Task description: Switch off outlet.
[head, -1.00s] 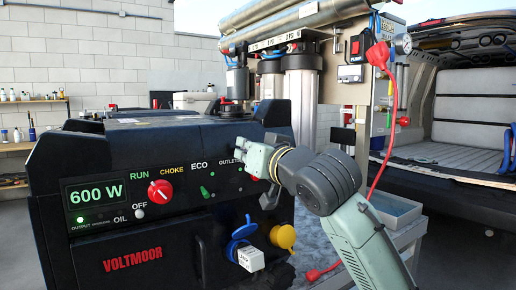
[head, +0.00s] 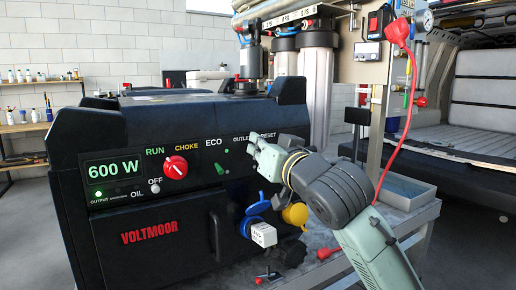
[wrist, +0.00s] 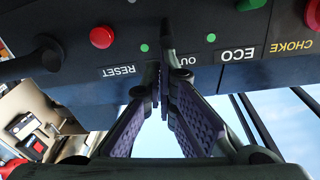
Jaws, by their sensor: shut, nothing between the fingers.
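The black generator (head: 150,250) stands at the left in the head view. Its panel carries an OUTLET label (head: 241,138) beside the RESET label. My gripper (head: 252,148) is shut and empty in front of the panel under these labels. In the wrist view, which is upside down, my fingertips (wrist: 163,68) are together and partly cover the OUTLET label (wrist: 182,60). The outlet switch is hidden behind my fingers. A green light (wrist: 145,47) shows beside them. I cannot tell whether the fingers touch the panel or switch. The display (head: 105,172) reads 600 W.
The red reset button (wrist: 102,37) is close beside my fingers in the wrist view. The green ECO toggle (head: 222,166) and red choke knob (head: 175,167) are to the left. Blue (head: 256,207) and yellow (head: 294,214) socket covers sit below my gripper.

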